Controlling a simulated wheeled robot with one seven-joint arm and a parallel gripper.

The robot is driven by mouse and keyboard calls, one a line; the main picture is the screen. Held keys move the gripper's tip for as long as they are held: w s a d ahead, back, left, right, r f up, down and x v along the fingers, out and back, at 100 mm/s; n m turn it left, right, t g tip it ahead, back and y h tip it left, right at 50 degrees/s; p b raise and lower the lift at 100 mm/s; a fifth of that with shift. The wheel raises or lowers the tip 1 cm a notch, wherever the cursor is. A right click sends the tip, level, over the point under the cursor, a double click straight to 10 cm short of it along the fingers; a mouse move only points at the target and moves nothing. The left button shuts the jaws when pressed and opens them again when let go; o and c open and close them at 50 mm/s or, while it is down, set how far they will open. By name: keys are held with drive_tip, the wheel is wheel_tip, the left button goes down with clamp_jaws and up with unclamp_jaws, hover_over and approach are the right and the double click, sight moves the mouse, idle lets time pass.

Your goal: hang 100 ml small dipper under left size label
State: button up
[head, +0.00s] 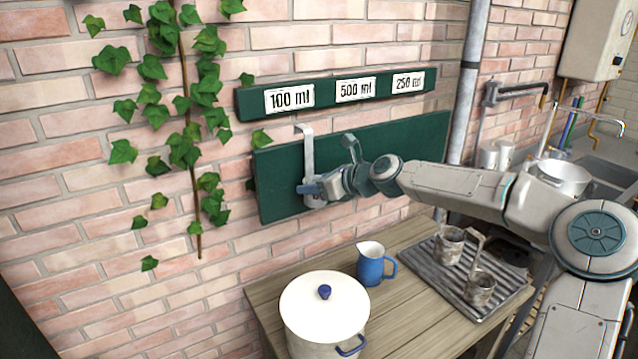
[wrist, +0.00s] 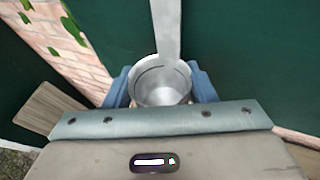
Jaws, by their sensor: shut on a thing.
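The small dipper (head: 308,150) is a grey metal cup on a long flat upright handle with a hooked top. My gripper (head: 313,190) is shut on its cup, in front of the green board (head: 280,198), below the 100 ml label (head: 290,97). In the wrist view the dipper's cup (wrist: 162,84) sits between my blue fingers, and its handle rises out of the picture. The hook's top is close to the board's upper edge; I cannot tell whether it rests on anything. The labels 500 ml (head: 355,90) and 250 ml (head: 408,83) are to the right.
A wooden table (head: 405,322) below holds a white lidded pot (head: 322,312), a blue jug (head: 371,268) and a ribbed metal tray (head: 497,290) with two more dippers (head: 449,246). Ivy (head: 190,130) hangs on the brick wall at left. A pipe (head: 470,80) runs up at right.

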drive_tip(key=shift+w+a+r, duration=0.1)
drive_tip(key=shift+w+r, duration=0.2)
drive_tip(key=shift+r, duration=0.1)
idle(0.6)
drive_tip(key=shift+s+a+f+t+b, duration=0.2)
drive_tip(key=shift+f+t+b, duration=0.15)
drive_tip(key=shift+f, duration=0.2)
idle(0.4)
